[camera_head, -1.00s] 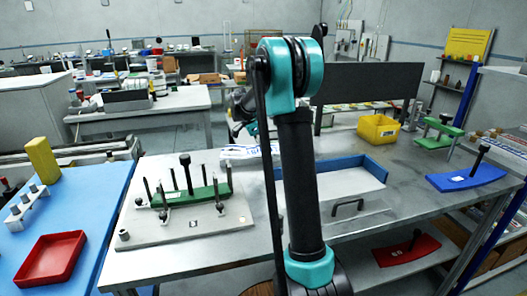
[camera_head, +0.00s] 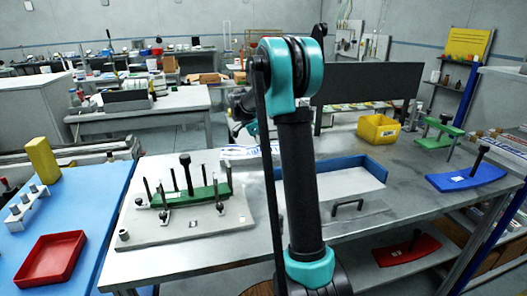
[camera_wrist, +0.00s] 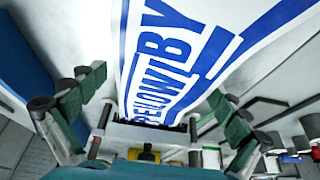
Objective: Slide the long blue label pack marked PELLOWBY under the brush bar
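The long white pack with blue print (camera_wrist: 165,50), lettered like PELLOWBY, fills the upper middle of the wrist view. Its near end lies between the fingers of my gripper (camera_wrist: 152,100). The fingers are spread wide, with gaps on both sides of the pack, so I see no grip on it. In the head view a white and blue pack (camera_head: 238,153) lies on the grey table behind my arm, partly hidden. A long dark bar (camera_head: 368,82) stands across the back of the table and may be the brush bar; its underside is not clear.
A grey tray with blue walls (camera_head: 375,167) is right of my arm. A green fixture with upright pins (camera_head: 190,195) stands left.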

